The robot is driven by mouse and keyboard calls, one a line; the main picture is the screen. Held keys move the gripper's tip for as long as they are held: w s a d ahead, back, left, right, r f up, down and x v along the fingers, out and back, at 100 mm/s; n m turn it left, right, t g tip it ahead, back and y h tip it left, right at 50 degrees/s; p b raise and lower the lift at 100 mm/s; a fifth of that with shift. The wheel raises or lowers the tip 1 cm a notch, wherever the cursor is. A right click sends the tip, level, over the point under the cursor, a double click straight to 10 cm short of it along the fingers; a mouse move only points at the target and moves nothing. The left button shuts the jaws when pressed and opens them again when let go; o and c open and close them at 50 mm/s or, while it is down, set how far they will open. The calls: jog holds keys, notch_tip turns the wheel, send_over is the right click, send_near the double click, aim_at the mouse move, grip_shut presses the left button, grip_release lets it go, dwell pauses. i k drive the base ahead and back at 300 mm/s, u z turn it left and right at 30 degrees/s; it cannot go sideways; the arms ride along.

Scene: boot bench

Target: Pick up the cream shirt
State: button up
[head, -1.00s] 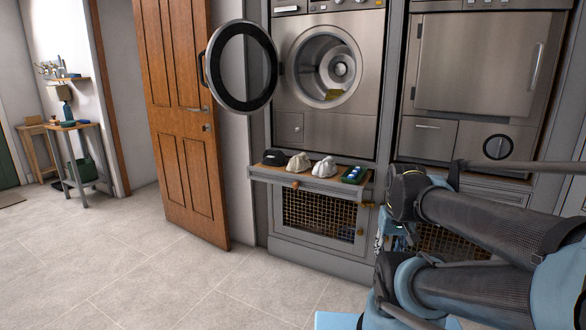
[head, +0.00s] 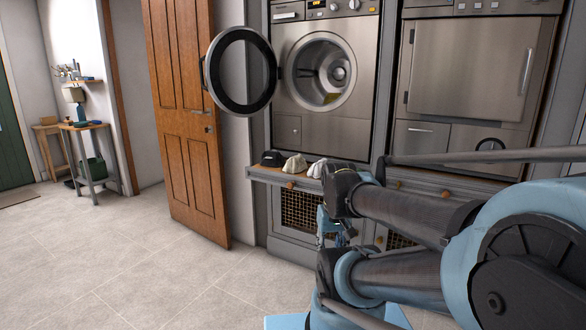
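A small crumpled cream cloth thing (head: 293,166) lies on the narrow shelf (head: 262,175) below the open washing machine. It is the closest match to the cream shirt, but it is too small to tell its kind. A whiter crumpled thing (head: 316,168) lies just right of it, partly behind my arm. My gripper (head: 340,238) hangs low in front of the bench, right of and below the cream thing and apart from it. My arm partly covers it, and its fingers are too small to read.
A black cap (head: 271,158) sits left of the cream thing. The washer's round door (head: 208,75) stands open to the left, above the shelf. The washer drum (head: 325,75) holds something yellowish. A brown door (head: 185,130) stands open farther left. The tiled floor (head: 150,270) in front is clear.

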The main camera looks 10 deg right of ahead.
aim_at(295, 164)
jog(key=u, duration=0.05)
jog(key=i, duration=1)
jog(key=z, duration=0.05)
